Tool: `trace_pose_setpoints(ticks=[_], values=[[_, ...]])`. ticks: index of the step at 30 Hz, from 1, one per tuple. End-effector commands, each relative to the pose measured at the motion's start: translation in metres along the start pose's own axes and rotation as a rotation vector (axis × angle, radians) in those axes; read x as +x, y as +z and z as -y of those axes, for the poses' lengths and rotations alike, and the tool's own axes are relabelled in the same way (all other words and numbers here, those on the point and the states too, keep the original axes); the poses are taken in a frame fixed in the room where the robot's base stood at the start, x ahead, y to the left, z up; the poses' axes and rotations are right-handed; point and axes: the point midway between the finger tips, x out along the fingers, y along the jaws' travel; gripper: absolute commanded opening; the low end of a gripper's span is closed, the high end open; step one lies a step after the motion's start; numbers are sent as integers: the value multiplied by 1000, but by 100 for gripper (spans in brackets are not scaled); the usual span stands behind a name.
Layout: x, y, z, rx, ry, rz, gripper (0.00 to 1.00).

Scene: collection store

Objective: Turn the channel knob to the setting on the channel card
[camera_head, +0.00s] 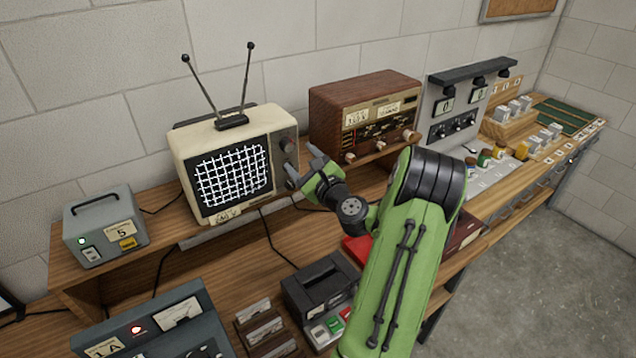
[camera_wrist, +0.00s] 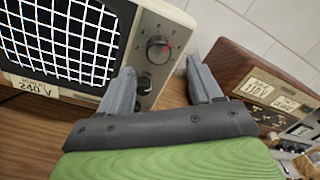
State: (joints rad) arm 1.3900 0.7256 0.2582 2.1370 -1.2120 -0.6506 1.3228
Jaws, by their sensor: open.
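A cream television (camera_head: 236,165) stands on the wooden shelf, its screen showing a white grid.
A brown wooden radio (camera_head: 365,115) stands close to the right of the television. The grey box (camera_head: 95,243) has a lit green lamp. A black device (camera_head: 320,285) and a blue-grey instrument (camera_head: 165,325) stand on the lower bench. Cables hang below the shelf.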

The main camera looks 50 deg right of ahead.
Motion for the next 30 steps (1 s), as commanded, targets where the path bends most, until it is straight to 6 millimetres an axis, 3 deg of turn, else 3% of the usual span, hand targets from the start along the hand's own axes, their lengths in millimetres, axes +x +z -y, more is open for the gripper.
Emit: trace_pose_setpoints(ticks=[1, 6, 12, 30], values=[[-16, -10, -4, 1, -3, -6, 64], [-63, -10, -5, 1, -4, -6, 64], [-98, -6, -3, 0, -1, -2, 64], [-104, -3, -2, 0, 1, 0, 64]])
